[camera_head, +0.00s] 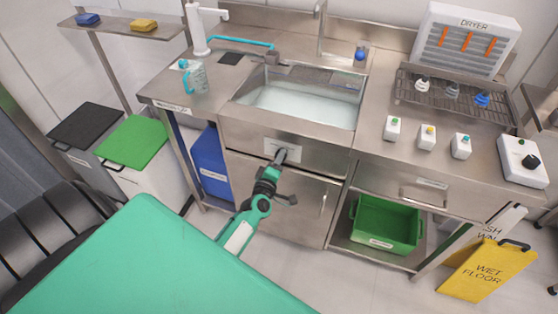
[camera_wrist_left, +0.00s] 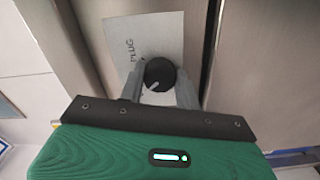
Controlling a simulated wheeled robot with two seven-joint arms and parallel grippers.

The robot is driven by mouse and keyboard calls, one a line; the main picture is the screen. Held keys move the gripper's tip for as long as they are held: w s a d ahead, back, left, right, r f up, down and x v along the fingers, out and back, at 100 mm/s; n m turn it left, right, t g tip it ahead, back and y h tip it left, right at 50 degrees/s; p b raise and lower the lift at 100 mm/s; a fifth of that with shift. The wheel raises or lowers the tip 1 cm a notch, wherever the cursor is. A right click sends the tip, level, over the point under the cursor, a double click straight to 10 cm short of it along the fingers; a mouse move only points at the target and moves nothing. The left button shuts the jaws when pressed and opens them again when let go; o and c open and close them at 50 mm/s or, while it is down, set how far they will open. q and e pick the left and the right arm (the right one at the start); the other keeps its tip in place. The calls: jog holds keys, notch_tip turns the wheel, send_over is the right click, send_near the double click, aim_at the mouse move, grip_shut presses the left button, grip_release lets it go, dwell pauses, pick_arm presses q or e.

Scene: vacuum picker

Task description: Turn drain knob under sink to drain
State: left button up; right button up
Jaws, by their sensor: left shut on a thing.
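The drain knob (camera_wrist_left: 158,74) is a round black dial with a pale pointer line, set on a white plate (camera_wrist_left: 145,40) that reads PLUG, in the left wrist view. My left gripper (camera_wrist_left: 160,88) is shut on the knob, one finger on each side. In the head view my left gripper (camera_head: 280,156) reaches the front panel under the sink (camera_head: 297,118) and hides the knob. The sink holds pale, cloudy water. Whether the pointer sits at a drain mark cannot be told. My right gripper is not in view.
A steel cabinet door (camera_head: 285,205) is below the panel. A green crate (camera_head: 385,225) stands on the low shelf at right, a blue bin (camera_head: 211,165) at left. A yellow wet-floor sign (camera_head: 485,270) stands at lower right. A jug (camera_head: 193,78) stands left of the sink.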

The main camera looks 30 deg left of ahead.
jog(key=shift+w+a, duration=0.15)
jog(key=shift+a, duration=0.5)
pick_arm(q)
jog(key=o, duration=1)
jog(key=shift+c, duration=0.2)
jog(key=b+v, duration=0.1)
jog(key=v, duration=1.3)
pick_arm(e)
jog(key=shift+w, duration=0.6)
pick_arm(q)
jog(key=shift+a+f, duration=0.1)
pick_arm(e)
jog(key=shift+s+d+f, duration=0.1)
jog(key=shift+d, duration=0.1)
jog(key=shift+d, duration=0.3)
